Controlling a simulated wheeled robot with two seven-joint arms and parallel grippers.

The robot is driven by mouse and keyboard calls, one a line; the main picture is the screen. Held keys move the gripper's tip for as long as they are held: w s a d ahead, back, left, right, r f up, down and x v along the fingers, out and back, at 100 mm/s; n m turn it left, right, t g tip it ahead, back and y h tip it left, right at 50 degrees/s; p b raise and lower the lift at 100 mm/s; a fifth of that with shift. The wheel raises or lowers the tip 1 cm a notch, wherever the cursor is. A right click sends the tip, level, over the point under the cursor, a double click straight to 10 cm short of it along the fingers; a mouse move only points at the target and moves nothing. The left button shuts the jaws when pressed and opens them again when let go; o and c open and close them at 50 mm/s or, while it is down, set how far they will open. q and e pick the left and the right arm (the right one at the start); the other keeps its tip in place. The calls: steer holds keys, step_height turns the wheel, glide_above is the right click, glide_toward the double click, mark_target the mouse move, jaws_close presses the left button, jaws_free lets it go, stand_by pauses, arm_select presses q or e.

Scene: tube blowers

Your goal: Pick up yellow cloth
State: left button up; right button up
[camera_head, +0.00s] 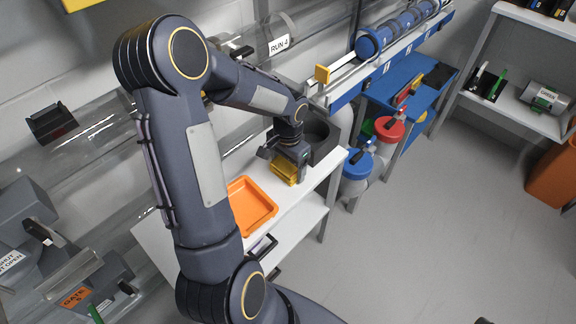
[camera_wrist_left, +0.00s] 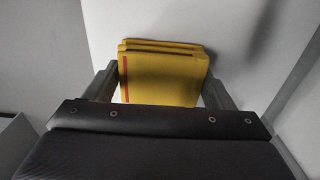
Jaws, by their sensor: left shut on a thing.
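The yellow cloth (camera_wrist_left: 160,75) is a folded, layered stack with a red stripe near its left side in the left wrist view. My left gripper (camera_wrist_left: 162,88) has a finger on each side of it and is shut on it. In the head view the yellow cloth (camera_head: 286,168) shows under my left gripper (camera_head: 290,162), over the white table. I cannot tell whether the cloth touches the table top. My right gripper is not in view.
An orange tray (camera_head: 252,204) lies on the white table (camera_head: 293,212), left of the cloth. A dark grey bin (camera_head: 318,136) stands close behind the gripper. Blue-lidded (camera_head: 357,165) and red-lidded (camera_head: 390,130) containers stand to the right. Open floor (camera_head: 430,230) lies at right.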

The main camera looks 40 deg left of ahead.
mark_target(288, 165)
arm_select(q)
steer(key=shift+r, duration=0.45)
step_height(288, 165, up, 3)
steer(key=shift+f+p, duration=0.2)
steer(key=shift+p, duration=0.25)
steer(key=s+d+r+p, duration=0.2)
steer(key=s+d+r, duration=0.7)
steer(key=s, duration=0.1)
steer(key=shift+s+r, duration=0.15)
steer(key=shift+s, duration=0.25)
